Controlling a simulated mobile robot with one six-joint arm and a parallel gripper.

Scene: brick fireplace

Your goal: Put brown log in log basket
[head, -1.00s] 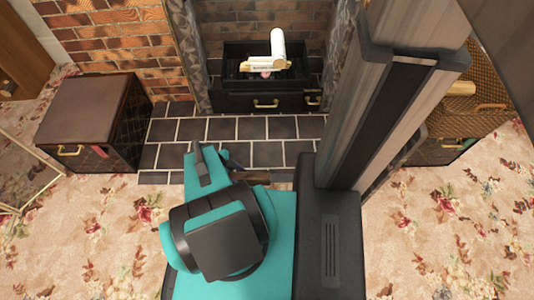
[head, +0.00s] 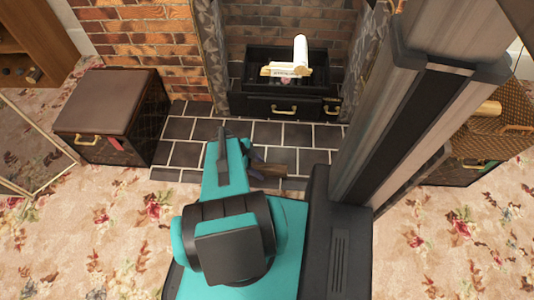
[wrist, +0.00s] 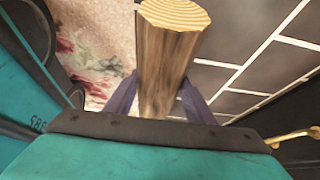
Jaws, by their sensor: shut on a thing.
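The brown log (wrist: 168,60) has dark bark and a pale cut end. In the wrist view it stands lengthwise between the two purple-grey fingers of my gripper (wrist: 158,98), which is shut on it. In the head view the log (head: 285,170) shows partly beside my teal arm, with my gripper (head: 260,160) mostly hidden by it, over the dark tiled hearth. The log basket appears to be the woven wicker basket (head: 512,128) at the right edge, with a pale log end (head: 490,107) showing in it. My column partly hides that basket.
A grate (head: 270,106) with pale logs (head: 290,68) sits in the brick fireplace. A dark trunk (head: 108,105) stands left of the hearth. A glass-panelled screen (head: 30,150) is at far left. Flowered carpet (head: 455,240) lies open at the right.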

